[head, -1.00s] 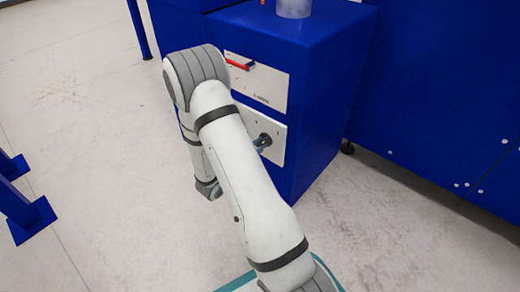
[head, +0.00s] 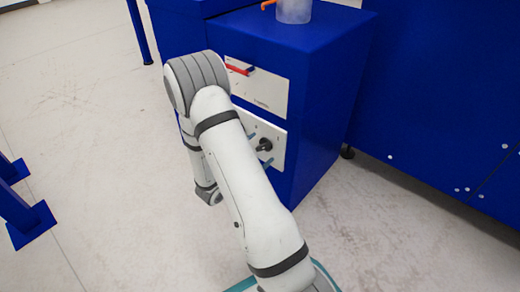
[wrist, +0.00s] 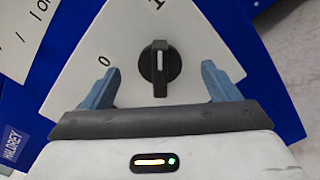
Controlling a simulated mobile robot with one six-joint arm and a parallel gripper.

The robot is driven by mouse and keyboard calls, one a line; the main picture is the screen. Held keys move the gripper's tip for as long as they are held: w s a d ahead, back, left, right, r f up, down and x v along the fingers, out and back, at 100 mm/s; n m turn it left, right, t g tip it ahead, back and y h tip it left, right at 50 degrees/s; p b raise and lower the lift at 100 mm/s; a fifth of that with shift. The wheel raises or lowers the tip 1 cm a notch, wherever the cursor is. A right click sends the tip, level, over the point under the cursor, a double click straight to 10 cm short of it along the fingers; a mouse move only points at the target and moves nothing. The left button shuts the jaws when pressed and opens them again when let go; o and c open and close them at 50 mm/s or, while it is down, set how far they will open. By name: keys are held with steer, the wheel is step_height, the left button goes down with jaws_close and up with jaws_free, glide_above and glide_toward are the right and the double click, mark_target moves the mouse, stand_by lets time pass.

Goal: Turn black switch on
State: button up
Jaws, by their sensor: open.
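The black switch (wrist: 159,62) is a rotary knob on a white panel (wrist: 205,52), with a white line on its handle. In the wrist view the handle stands upright and its white line points up toward the "1" mark. The "0" mark is to its left. My gripper (wrist: 160,68) is open, with one blue-grey finger on each side of the switch and a visible gap to both. In the head view the black switch (head: 264,144) shows on the lower front panel of the blue cabinet, partly beside my arm.
The blue cabinet (head: 325,110) also carries an upper white panel with a red handle (head: 240,69). A translucent container (head: 294,10) stands on top. A blue wall (head: 440,90) is at the right. Blue posts stand at the left, with open floor (head: 90,130) between.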

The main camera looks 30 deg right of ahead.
steer(key=shift+a, duration=0.1)
stand_by(0.3)
steer(key=v, duration=0.6)
steer(key=shift+s+a, duration=0.15)
steer(key=shift+a, duration=0.25)
stand_by(0.4)
